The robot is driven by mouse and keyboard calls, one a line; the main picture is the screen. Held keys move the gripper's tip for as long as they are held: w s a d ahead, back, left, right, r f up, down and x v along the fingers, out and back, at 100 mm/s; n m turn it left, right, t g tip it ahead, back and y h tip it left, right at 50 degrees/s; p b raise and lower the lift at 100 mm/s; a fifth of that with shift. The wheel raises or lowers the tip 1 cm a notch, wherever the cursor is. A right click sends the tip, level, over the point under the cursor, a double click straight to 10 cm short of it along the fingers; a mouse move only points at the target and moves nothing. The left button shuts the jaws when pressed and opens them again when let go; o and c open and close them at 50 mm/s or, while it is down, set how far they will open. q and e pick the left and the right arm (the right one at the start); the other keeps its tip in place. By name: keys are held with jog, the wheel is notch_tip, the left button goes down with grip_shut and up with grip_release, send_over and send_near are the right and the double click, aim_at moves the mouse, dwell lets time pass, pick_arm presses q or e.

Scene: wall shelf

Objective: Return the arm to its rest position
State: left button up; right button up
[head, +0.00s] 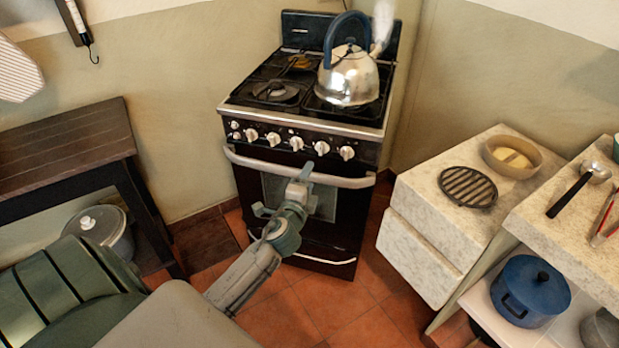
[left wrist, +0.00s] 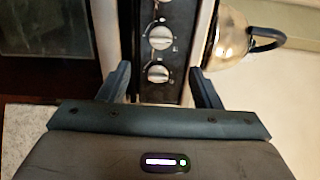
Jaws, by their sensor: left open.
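My left arm reaches in from the lower left in the head view. My left gripper (head: 294,195) is in front of the oven door, below the row of knobs. In the left wrist view my left gripper (left wrist: 165,85) has its two dark fingers spread apart with nothing between them. The stove's knob panel (left wrist: 161,60) shows beyond the fingers, and a white knob (left wrist: 158,74) lies in the gap. I cannot tell whether the fingers touch it. My right gripper is in neither view.
A steaming metal kettle (head: 347,77) stands on the right burner of the stove (head: 296,182). A dark wooden table (head: 66,150) is at left. A marble counter (head: 440,215) at right holds a round black trivet (head: 468,187) and a bowl (head: 512,158). A blue pot (head: 531,291) sits below.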

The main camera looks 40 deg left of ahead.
pick_arm(q)
jog(key=s+f+n+g+h, duration=0.1)
jog(key=s+f+n+g, duration=0.2)
jog(key=f, duration=0.7)
jog(key=s+f+n+g, duration=0.15)
jog(key=s+f, duration=0.35)
jog(key=f, duration=0.6)
jog(key=s+f+n+g+h, duration=0.1)
jog(key=s+f+n+g, duration=0.2)
jog(key=f, duration=0.7)
jog(key=s+d+f+n+g+h, duration=0.1)
jog(key=s+d+f+n+g, duration=0.1)
jog(key=s+f, duration=0.5)
jog(key=s+d+f+n+g+h+p, duration=0.1)
jog(key=s+f, duration=0.6)
jog(key=s, duration=0.7)
jog(key=s+d+f+n+g, duration=0.3)
jog(key=s+d+f+g, duration=0.2)
jog(key=s+f, duration=0.3)
jog(key=s, duration=0.3)
jog(key=shift+s+d+n+h, duration=0.15)
jog(key=shift+n+h, duration=0.2)
jog(key=shift+h, duration=0.05)
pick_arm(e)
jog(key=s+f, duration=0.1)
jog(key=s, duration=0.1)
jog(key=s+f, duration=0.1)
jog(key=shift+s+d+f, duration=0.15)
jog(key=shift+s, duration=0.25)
